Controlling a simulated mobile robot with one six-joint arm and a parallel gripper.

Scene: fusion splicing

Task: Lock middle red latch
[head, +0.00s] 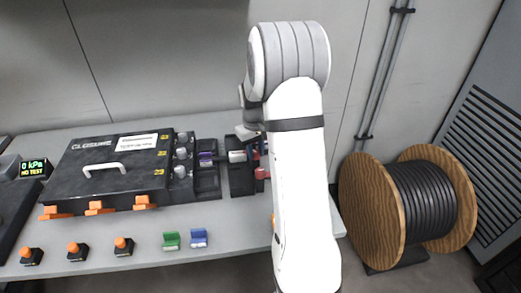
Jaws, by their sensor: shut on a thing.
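A black holder (241,181) stands on the bench to the right of the closure box, just left of my arm. Red latches show at its right side; one red latch (262,174) sticks out to the right. Which of them is the middle one I cannot tell, as my arm hides part of the row. My gripper (256,148) points down at the holder's right side. It is shut on what appears to be a red latch, but its fingertips are small and partly hidden by the arm.
The black closure box (105,168) with a white handle and orange clips lies left. A purple-topped black tray (207,182) sits beside the holder. Green (171,240) and blue (199,237) blocks stand in front. A cable reel (372,210) stands right of the bench.

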